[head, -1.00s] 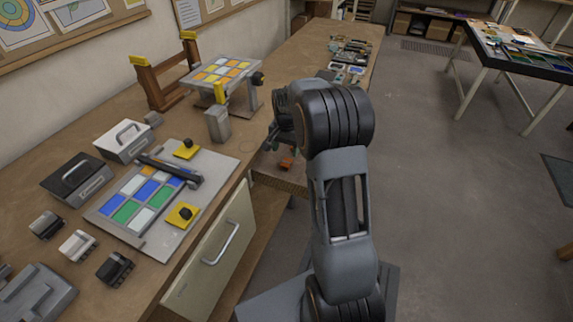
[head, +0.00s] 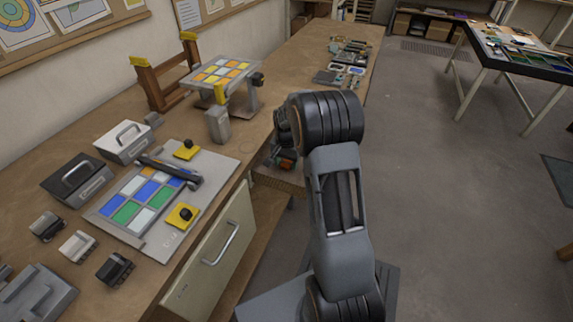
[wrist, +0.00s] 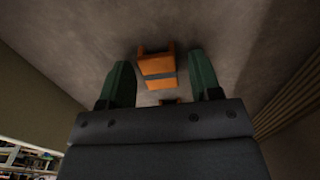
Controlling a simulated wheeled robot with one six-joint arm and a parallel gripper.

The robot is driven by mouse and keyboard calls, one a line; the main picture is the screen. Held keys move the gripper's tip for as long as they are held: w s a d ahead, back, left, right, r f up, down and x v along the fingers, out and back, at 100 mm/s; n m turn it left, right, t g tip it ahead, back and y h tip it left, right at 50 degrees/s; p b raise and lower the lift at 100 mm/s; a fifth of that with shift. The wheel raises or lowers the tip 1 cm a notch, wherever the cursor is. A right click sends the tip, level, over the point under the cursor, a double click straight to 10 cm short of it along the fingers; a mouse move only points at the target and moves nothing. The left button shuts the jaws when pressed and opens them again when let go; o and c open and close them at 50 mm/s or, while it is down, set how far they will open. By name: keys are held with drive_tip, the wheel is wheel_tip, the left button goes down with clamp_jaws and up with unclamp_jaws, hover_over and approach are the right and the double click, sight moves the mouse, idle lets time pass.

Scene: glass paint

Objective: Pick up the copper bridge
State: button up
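The copper bridge (wrist: 157,65) shows in the wrist view as an orange-brown block with raised ends. It lies on a grey surface between the two green fingertips of my gripper (wrist: 160,80). The fingers are open, with a gap visible on each side of the bridge.
On the bench (head: 265,95) are a glass panel board (head: 212,165), a tilted panel stand (head: 222,72) and a small grey block (head: 218,124). A closed drawer front (head: 212,250) is nearer.

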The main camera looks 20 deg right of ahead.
sight(287, 163)
drive_tip(key=c, duration=0.9)
drive_tip(key=shift+r, duration=0.1)
drive_tip(key=shift+r, duration=0.45)
wheel_tip(287, 163, up, 2)
drive_tip(key=shift+r, duration=0.25)
drive_tip(key=s+d+r, duration=0.1)
drive_tip(key=s+r, duration=0.2)
drive_tip(key=s, duration=0.1)
drive_tip(key=s+d+r, duration=0.1)
drive_tip(key=s+r, duration=0.2)
drive_tip(key=s, duration=0.2)
drive_tip(key=s+d+r, duration=0.1)
drive_tip(key=s+r, duration=0.2)
drive_tip(key=s, duration=0.1)
drive_tip(key=shift+s+r+b, duration=0.25)
drive_tip(key=shift+s+b, duration=0.05)
drive_tip(key=shift+s, duration=0.05)
drive_tip(key=shift+r, duration=0.15)
drive_tip(key=shift+r+p, duration=1.35)
drive_tip(key=shift+p, duration=0.1)
